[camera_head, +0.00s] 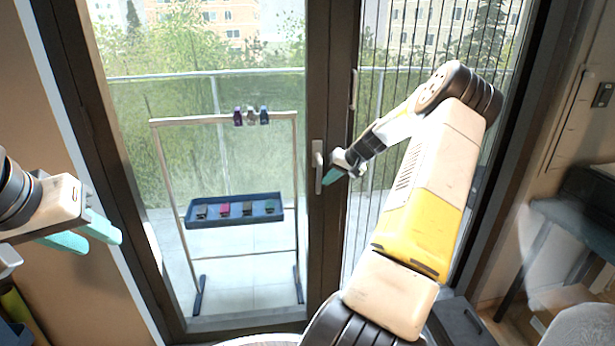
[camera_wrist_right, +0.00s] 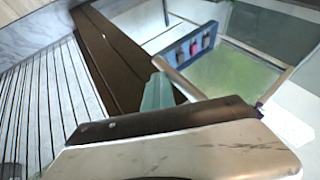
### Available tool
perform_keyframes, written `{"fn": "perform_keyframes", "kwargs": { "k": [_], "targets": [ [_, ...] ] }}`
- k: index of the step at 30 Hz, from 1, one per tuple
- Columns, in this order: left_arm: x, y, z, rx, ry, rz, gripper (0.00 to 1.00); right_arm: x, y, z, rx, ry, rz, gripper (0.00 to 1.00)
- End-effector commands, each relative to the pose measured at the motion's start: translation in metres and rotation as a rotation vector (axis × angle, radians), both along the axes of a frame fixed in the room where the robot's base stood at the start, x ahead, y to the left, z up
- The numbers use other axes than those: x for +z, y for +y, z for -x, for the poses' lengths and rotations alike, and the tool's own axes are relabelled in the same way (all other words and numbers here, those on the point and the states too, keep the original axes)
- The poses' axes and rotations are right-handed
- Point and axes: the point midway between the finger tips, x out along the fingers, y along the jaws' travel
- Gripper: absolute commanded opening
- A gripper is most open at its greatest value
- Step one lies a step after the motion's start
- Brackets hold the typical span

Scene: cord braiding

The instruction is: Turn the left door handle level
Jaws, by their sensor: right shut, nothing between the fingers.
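The left door handle (camera_head: 318,165) is a pale lever and plate on the dark door frame, centre of the head view. It looks upright, running up and down. My right gripper (camera_head: 330,177) is shut and empty, with its teal fingertips just right of the handle's lower part. I cannot tell whether they touch. My left gripper (camera_head: 104,239) is open and empty at the far left, away from the door.
Behind the glass stands a rack (camera_head: 165,180) with a blue tray (camera_head: 235,221) holding several small items. A second handle (camera_head: 354,90) is on the right door. A dark desk (camera_head: 555,213) stands at the right.

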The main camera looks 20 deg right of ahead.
Motion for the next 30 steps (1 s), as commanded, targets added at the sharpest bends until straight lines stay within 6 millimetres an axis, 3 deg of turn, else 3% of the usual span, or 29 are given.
{"fn": "perform_keyframes", "kwargs": {
  "k": [11, 30],
  "targets": [
    [0.000, 0.000, 0.000, 0.000, 0.000, 0.000, 0.36, -0.005, 0.009, -0.002, 0.001, -0.031, -0.138, 0.00],
    [0.000, 0.000, 0.000, 0.000, 0.000, 0.000, 0.36, -0.003, 0.045, -0.011, 0.001, -0.172, -0.714, 0.00]
  ]
}}
